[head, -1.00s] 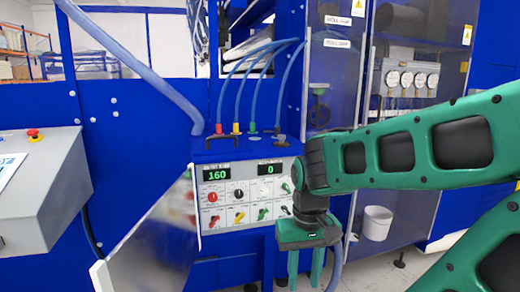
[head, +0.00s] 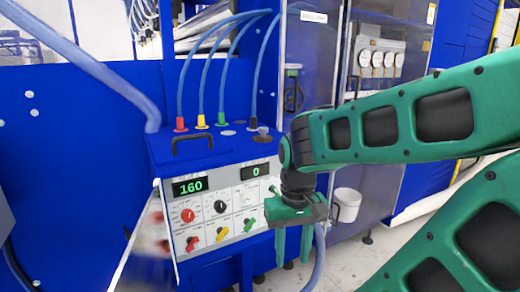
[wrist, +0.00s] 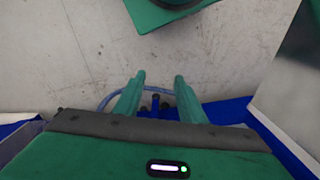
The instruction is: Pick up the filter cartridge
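I cannot pick out a thing that is surely the filter cartridge in either view. My gripper (head: 293,258) hangs pointing down in front of the blue control cabinet (head: 190,152), to the right of its dial panel. Its two green fingers are apart with nothing held between them. In the wrist view the gripper (wrist: 158,78) is open over pale floor. A small grey capped piece (head: 263,133) stands on the cabinet's top, but I cannot tell what it is.
Red, yellow and green hose fittings (head: 201,122) and a black handle (head: 192,142) stick up from the cabinet top. A white round container (head: 346,205) is behind my gripper at the right. Grey floor (wrist: 130,45) shows below the gripper.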

